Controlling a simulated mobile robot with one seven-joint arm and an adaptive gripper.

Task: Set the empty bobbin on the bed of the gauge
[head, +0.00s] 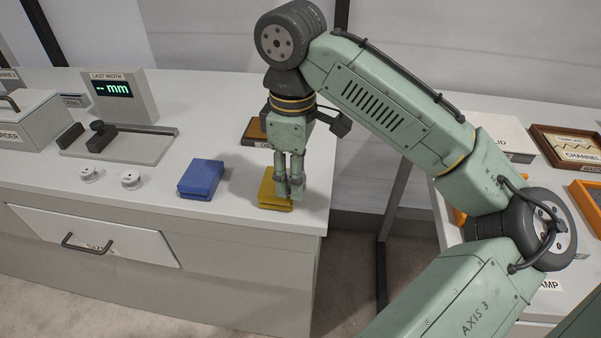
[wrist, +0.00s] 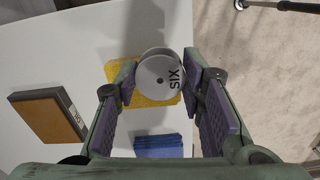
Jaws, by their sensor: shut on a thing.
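My gripper (head: 289,188) points down over the yellow folded cloth (head: 268,197) near the right end of the bench. In the wrist view its fingers are shut on a pale grey bobbin (wrist: 160,72) marked SIX, with no thread visible on the part that shows. The bobbin is hidden by the fingers in the head view. From these views I cannot tell whether it touches the cloth. The gauge (head: 160,147), with a flat grey bed, a dark sliding jaw and a display reading "-- mm", stands at the back left, well left of my gripper.
Two small bobbins, one (head: 88,174) left of the other (head: 131,180), lie in front of the gauge. A blue folded cloth (head: 200,179) lies between them and my gripper. A brown-topped block (head: 255,132) stands behind. The bench's right edge is close; a second table (head: 480,130) stands beyond a gap.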

